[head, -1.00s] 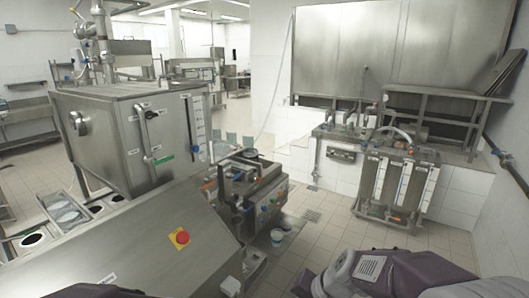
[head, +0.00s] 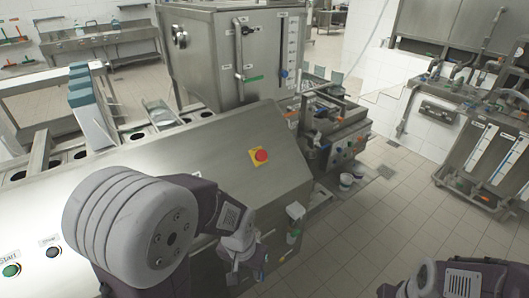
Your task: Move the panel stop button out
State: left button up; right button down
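A red mushroom stop button (head: 261,155) sits on a yellow square plate on the sloped steel panel (head: 205,150). A small dark button labelled Stop (head: 53,252) is at the panel's lower left, beside a green button labelled Start (head: 11,270). From this angle I cannot tell whether any of them is pressed in. My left gripper (head: 245,275) points down in front of the panel's lower edge, below the red button and apart from it; its finger gap is unclear. My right arm shows at the lower right edge, with its fingers out of view.
A steel tank (head: 215,60) with handles stands behind the panel. Blue-grey cups (head: 85,90) are stacked at the left. Tiled floor is open at the right.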

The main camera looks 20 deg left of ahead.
aim_at(261, 154)
jog(key=u, duration=0.8)
jog(key=i+l+u, duration=0.1)
jog(key=i+l, duration=0.05)
jog(key=i, duration=0.1)
